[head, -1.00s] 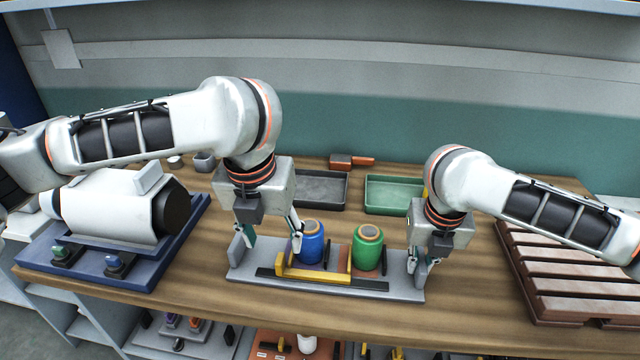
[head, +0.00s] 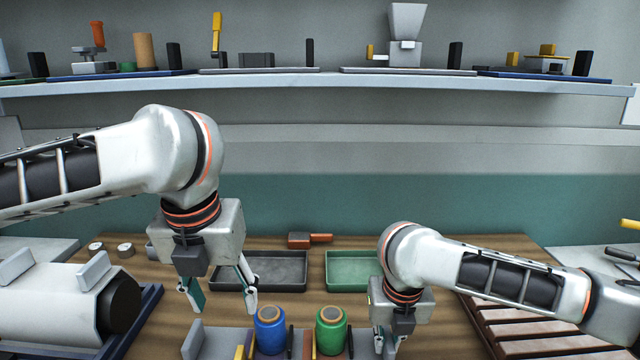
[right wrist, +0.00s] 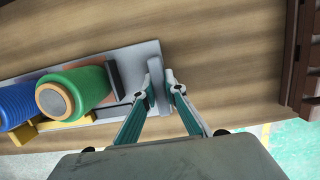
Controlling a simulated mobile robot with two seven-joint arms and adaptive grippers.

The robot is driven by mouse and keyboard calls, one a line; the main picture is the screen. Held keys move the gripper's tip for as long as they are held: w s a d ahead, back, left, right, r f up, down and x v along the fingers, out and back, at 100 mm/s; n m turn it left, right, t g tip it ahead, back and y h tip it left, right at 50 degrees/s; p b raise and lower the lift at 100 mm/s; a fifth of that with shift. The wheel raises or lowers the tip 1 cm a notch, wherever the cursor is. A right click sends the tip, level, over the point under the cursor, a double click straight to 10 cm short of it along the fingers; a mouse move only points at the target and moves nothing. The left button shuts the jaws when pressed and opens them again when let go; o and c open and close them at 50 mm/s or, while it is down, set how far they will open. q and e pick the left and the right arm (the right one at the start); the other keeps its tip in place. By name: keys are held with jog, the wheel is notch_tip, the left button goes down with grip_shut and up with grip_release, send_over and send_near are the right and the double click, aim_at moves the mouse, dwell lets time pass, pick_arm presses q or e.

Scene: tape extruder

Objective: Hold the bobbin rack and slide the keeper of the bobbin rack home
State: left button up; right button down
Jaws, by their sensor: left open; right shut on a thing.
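The bobbin rack (head: 197,338) is a grey base with upright end plates, cut off by the bottom edge of the head view. It carries a blue bobbin (head: 270,332) and a green bobbin (head: 331,332). The yellow part, seemingly the keeper (head: 240,352), barely shows left of the blue bobbin; part of it shows in the right wrist view (right wrist: 50,125). My left gripper (head: 220,302) is open and empty above the rack's left end. My right gripper (head: 386,345) is shut on the rack's right end plate (right wrist: 157,84), its fingers either side of it.
A dark tray (head: 262,270) and a green tray (head: 352,270) lie behind the rack. A white machine (head: 50,305) stands left. A brown slatted rack (head: 515,320) stands right. A shelf (head: 320,84) with several devices runs along the back wall.

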pick_arm(q)
jog(key=shift+r, duration=0.4)
pick_arm(e)
jog(key=c, duration=2)
grip_release()
jog(key=v, duration=1.1)
jog(key=shift+r, duration=0.2)
pick_arm(q)
notch_tip(320, 180, up, 24)
jog(key=s+t+p, duration=0.2)
jog(key=p, duration=1.3)
jog(key=shift+s+f, duration=0.25)
pick_arm(e)
jog(key=shift+w+v, duration=0.25)
jog(key=shift+v, duration=1.15)
jog(key=shift+w+v, duration=0.25)
jog(key=shift+v, duration=1.2)
jog(key=shift+w+v, duration=0.25)
jog(key=shift+v, duration=1.15)
